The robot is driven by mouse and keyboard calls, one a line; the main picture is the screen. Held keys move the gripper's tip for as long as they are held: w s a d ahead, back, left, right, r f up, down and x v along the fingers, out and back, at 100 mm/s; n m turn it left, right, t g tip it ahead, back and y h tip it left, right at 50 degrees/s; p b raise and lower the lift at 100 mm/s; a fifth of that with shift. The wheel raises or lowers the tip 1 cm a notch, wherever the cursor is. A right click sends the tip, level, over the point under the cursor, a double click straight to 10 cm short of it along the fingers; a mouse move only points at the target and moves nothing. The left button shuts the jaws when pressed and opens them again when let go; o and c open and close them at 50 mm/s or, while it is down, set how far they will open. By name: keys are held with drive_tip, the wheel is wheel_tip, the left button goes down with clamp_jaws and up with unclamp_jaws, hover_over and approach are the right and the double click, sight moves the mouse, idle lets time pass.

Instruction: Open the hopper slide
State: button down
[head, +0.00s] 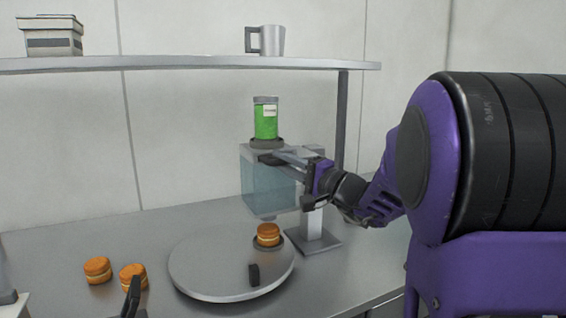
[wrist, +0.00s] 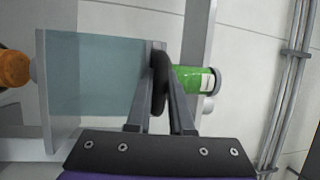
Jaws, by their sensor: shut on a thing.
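The hopper (head: 262,180) is a translucent blue-grey box on a stand above the turntable. It also shows at the left of the wrist view (wrist: 95,75). A green jar (head: 265,123) stands upright on a dark ring on its top, and shows right of the fingers in the wrist view (wrist: 192,79). My gripper (head: 274,158) reaches in from the right at the hopper's top, under the jar. Its fingers (wrist: 160,90) are shut on a dark piece (wrist: 160,72), apparently the slide's handle. The slide plate itself is hidden, so its position cannot be told.
A round turntable (head: 205,280) below the hopper holds a filled round (head: 268,235) under the outlet and a small dark peg (head: 254,274). Two more rounds (head: 97,269) (head: 133,276) lie at left on the counter. A shelf (head: 180,62) with a mug (head: 267,40) runs above.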

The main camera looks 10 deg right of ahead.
drive_tip(key=s, duration=0.2)
drive_tip(key=s+d, duration=0.1)
drive_tip(key=s, duration=0.2)
drive_tip(key=shift+s, duration=0.1)
idle(0.3)
drive_tip(key=c, duration=0.8)
unclamp_jaws()
drive_tip(key=shift+d, duration=0.1)
